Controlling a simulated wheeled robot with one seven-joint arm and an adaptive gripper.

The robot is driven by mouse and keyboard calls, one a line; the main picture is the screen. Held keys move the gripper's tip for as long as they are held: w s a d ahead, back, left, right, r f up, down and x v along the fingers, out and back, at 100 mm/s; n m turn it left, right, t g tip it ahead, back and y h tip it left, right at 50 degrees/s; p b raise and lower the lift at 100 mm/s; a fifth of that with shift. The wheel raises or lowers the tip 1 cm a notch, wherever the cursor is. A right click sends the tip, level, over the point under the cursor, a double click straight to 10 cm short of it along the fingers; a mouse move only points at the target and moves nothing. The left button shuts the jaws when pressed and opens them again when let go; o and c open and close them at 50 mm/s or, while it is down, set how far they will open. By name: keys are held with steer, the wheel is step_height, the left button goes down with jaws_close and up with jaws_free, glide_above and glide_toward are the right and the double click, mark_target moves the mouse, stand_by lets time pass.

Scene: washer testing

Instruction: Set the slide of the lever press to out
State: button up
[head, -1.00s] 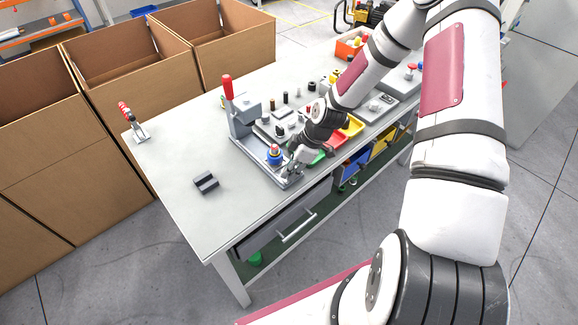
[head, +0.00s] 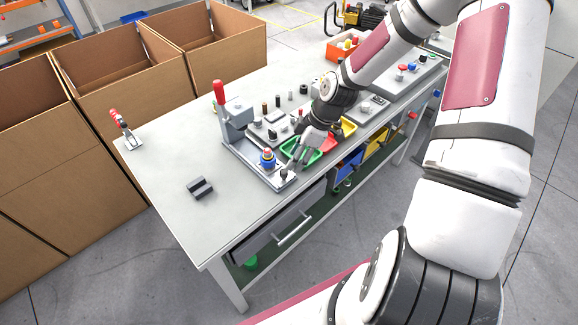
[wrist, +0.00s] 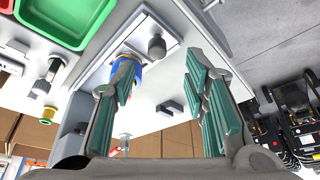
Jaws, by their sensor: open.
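The lever press (head: 237,122) stands on the bench with its red-handled lever up. Its slide (head: 275,177) lies along the base, with a dark knob (head: 284,173) at the front end near the bench edge. A blue, yellow and red part (head: 267,158) sits on the slide, forward of the press column. My gripper (head: 303,160) is open and empty, a little above and to the right of the knob. In the wrist view the knob (wrist: 156,46) shows beyond the teal-padded fingers, apart from them. The left finger partly hides the blue part (wrist: 122,66).
A green tray (head: 300,150) is beside the press, near my gripper, with red and yellow trays (head: 348,127) beyond. A dark grey block (head: 200,187) and a red-handled clamp (head: 123,128) stand on the left.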

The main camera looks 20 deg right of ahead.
steer(key=shift+v, duration=1.9)
steer(key=shift+r, duration=0.1)
steer(key=s+a+r+m+h, duration=0.25)
steer(key=s+r, duration=0.25)
steer(key=r, duration=0.5)
steer(key=s+a+r+m+h, duration=0.1)
steer(key=s+r+m+h, duration=0.25)
steer(key=r, duration=0.75)
steer(key=s+a+r+m+t+y, duration=0.2)
steer(key=s+a+r+m, duration=0.3)
steer(key=s+r, duration=0.4)
steer(key=shift+s+m+t, duration=0.8)
steer(key=shift+s, duration=1.1)
steer(key=shift+a+r, duration=0.1)
steer(key=shift+r, duration=0.05)
